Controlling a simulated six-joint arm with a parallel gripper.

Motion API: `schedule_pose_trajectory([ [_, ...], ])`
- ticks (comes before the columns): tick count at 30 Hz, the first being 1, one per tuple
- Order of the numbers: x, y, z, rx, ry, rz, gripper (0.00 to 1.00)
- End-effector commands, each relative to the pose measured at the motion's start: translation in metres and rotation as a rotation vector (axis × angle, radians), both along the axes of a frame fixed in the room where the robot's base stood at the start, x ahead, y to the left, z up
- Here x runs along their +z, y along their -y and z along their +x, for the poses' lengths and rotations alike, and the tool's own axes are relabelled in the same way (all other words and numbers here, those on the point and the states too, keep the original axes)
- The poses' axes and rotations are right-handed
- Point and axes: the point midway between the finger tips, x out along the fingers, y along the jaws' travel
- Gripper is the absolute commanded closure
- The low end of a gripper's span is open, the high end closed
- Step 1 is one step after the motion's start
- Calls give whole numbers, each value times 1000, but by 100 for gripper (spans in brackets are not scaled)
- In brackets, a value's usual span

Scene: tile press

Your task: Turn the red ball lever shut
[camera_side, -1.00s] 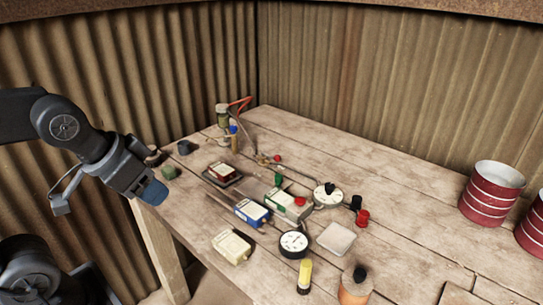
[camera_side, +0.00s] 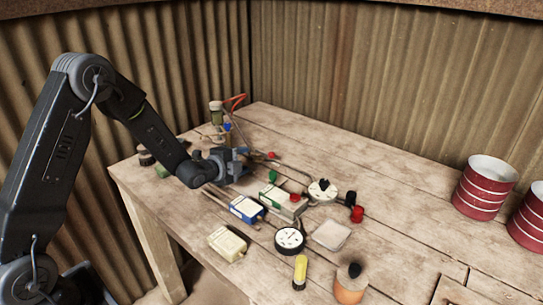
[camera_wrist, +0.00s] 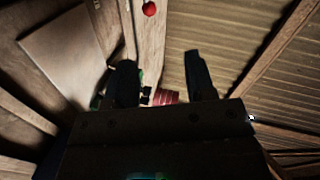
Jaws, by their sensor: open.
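The red ball (camera_side: 271,155) of the lever shows in the side view at the middle of the table, beside thin pipework. In the wrist view a red ball (camera_wrist: 149,8) sits at the top edge, beyond and above the fingertips. My gripper (camera_side: 238,163) is low over the table, just left of the red ball and apart from it as far as I can tell. In the wrist view my gripper (camera_wrist: 161,72) has its two dark fingers spread with nothing held between them. The lever's arm and pivot are too small or partly hidden to read clearly.
A blue-and-white box (camera_side: 247,208) and a green-and-white box (camera_side: 283,200) stand close in front of my gripper. A dial gauge (camera_side: 290,240), a green jar (camera_side: 217,113) and red cans (camera_side: 484,188) are also on the table.

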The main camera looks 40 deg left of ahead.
Motion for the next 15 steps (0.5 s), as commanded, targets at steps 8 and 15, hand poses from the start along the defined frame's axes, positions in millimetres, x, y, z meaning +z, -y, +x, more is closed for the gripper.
schedule_pose_trajectory([
  [8, -33, -6, 6, -50, 85, 107, 50],
  [15, -37, -6, 35, -51, 90, 109, 50],
])
